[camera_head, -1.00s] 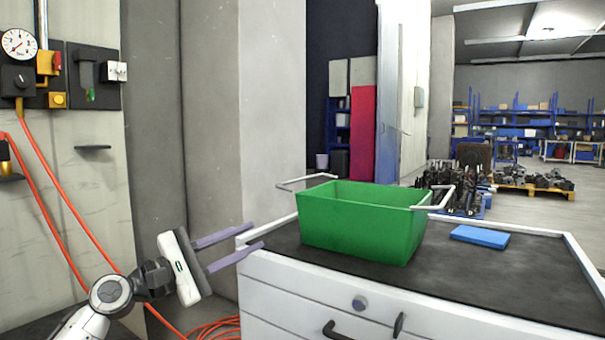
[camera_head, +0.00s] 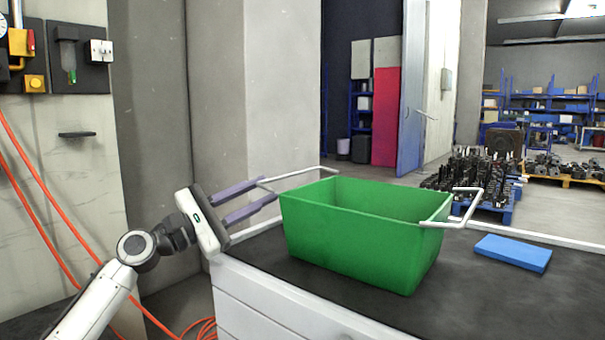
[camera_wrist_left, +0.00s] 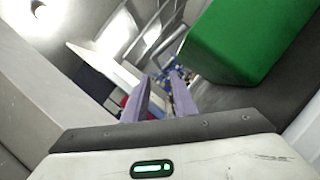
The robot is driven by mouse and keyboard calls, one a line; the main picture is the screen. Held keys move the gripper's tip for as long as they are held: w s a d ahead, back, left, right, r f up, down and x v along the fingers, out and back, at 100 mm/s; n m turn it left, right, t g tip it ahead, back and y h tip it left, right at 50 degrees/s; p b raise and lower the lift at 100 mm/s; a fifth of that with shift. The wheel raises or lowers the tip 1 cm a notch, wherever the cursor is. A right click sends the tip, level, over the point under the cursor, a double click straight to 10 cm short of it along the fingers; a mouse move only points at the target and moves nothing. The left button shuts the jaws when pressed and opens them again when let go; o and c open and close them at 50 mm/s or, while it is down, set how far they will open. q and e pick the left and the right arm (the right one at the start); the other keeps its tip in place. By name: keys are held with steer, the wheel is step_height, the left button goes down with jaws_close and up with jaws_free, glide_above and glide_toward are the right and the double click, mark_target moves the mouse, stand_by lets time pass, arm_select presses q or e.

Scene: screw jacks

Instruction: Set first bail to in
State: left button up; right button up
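The green bin (camera_head: 360,235) sits on the dark top of a white cabinet and has a white wire bail at each end. The left bail (camera_head: 300,172) sticks outward from the bin towards my left gripper. The right bail (camera_head: 462,205) also sticks outward, at the right end. My left gripper (camera_head: 269,189) is open, with its two purple fingers apart at the outer end of the left bail. That end appears to lie between the fingertips; contact cannot be told. The left wrist view shows the fingers (camera_wrist_left: 160,85) and the bin (camera_wrist_left: 240,40). My right gripper is not in view.
A blue block (camera_head: 512,252) lies right of the bin on the cabinet top (camera_head: 480,300), which has a raised white rim. Orange hoses (camera_head: 40,215) hang at the left wall. The front of the cabinet top is clear.

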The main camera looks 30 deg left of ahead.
mark_target(290, 176)
arm_select(q)
steer(key=x, duration=0.7)
steer(key=shift+d+r, duration=0.1)
steer(key=shift+r, duration=0.15)
steer(key=shift+x, duration=1)
steer(key=shift+f, duration=0.1)
jaws_close()
